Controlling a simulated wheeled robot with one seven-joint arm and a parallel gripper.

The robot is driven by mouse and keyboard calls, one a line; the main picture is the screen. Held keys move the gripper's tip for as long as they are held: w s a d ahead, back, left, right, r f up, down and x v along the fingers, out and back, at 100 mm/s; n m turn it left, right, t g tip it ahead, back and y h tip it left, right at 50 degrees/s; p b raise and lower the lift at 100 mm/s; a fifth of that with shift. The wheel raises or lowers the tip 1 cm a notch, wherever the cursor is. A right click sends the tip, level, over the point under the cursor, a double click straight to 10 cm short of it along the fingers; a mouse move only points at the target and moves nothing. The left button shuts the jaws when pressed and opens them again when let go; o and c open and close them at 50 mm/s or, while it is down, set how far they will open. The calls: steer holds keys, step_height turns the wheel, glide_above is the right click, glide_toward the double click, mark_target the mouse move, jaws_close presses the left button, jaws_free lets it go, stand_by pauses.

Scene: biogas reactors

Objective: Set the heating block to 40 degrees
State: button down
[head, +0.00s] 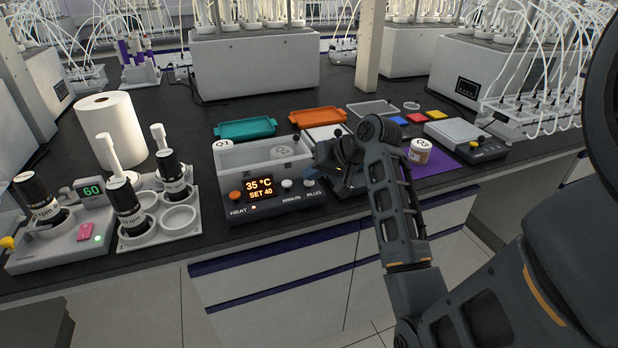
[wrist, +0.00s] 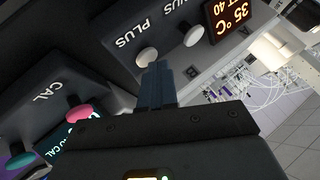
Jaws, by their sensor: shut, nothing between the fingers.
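The heating block (head: 262,185) is a grey box on the bench's front edge. Its display (head: 260,188) reads 35 °C and SET 40. An orange HEAT button (head: 235,196) is left of the display, with a small lit lamp below it. The white MINUS button (head: 287,184) is right of the display; the white PLUS button (wrist: 146,57) shows in the wrist view. My gripper (wrist: 158,72) is shut and empty, its tips close to the PLUS button. I cannot tell whether they touch it.
Teal (head: 246,129) and orange (head: 318,116) trays lie behind.

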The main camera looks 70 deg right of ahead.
mark_target(313, 182)
steer(key=shift+r+p, duration=1.35)
steer(key=shift+p, duration=0.05)
step_height(313, 182, up, 5)
steer(key=p, duration=0.4)
stand_by(0.6)
